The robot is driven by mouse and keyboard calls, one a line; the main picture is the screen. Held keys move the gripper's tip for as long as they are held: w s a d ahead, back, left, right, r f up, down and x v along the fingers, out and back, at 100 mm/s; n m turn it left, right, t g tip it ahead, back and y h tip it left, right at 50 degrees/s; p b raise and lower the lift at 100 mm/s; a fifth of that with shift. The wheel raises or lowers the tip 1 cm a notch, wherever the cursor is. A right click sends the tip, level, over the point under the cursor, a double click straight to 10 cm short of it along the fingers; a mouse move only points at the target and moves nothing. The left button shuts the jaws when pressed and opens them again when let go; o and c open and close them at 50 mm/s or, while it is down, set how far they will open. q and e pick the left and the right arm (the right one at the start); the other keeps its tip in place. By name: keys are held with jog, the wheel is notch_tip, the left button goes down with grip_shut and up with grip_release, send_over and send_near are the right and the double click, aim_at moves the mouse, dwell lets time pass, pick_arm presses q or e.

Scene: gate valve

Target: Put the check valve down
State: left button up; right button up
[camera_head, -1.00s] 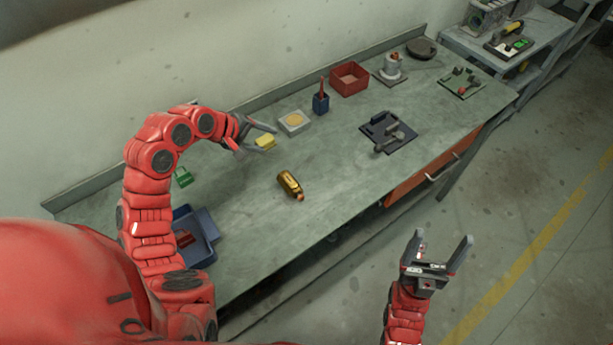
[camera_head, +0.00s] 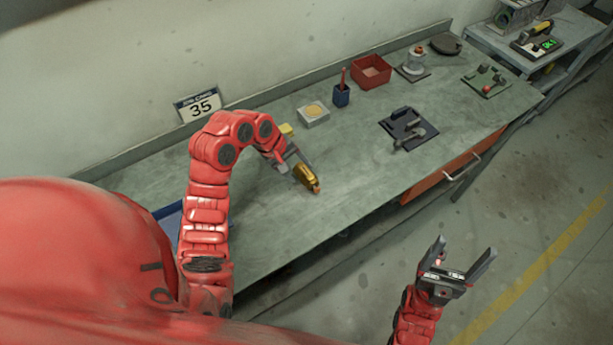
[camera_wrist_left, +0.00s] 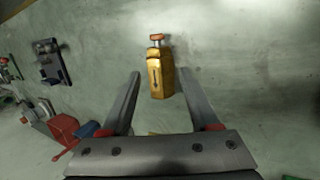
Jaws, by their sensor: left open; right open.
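The check valve (camera_head: 307,178) is a brass-yellow body with an orange end, lying on the green workbench (camera_head: 350,190). My left gripper (camera_head: 299,167) is open and close to it, at its rear end. In the left wrist view the check valve (camera_wrist_left: 160,75) lies between and slightly beyond the two fingertips, with a small gap on each side. Whether the fingers are at its height I cannot tell. My right gripper (camera_head: 465,248) is open and empty, out over the floor in front of the bench.
A dark fixture plate (camera_head: 408,130) lies right of the valve. Behind are a white block with a yellow disc (camera_head: 313,114), a blue pen cup (camera_head: 341,95) and a red bin (camera_head: 371,72). A blue tray (camera_head: 168,211) is partly hidden by my left arm. Bench around the valve is clear.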

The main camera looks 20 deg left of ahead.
aim_at(306, 176)
pick_arm(q)
jog(key=shift+w+d+f+p, duration=0.15)
jog(key=shift+d+f+p, duration=0.1)
jog(key=shift+f+p, duration=0.25)
jog(key=p+x, duration=0.1)
jog(key=x, duration=0.2)
jog(key=shift+w+a+f+p, duration=0.1)
jog(key=shift+w+a+p, duration=0.05)
jog(key=shift+p, duration=0.15)
jog(key=shift+w+f, duration=0.2)
jog(key=shift+f, duration=0.35)
grip_shut()
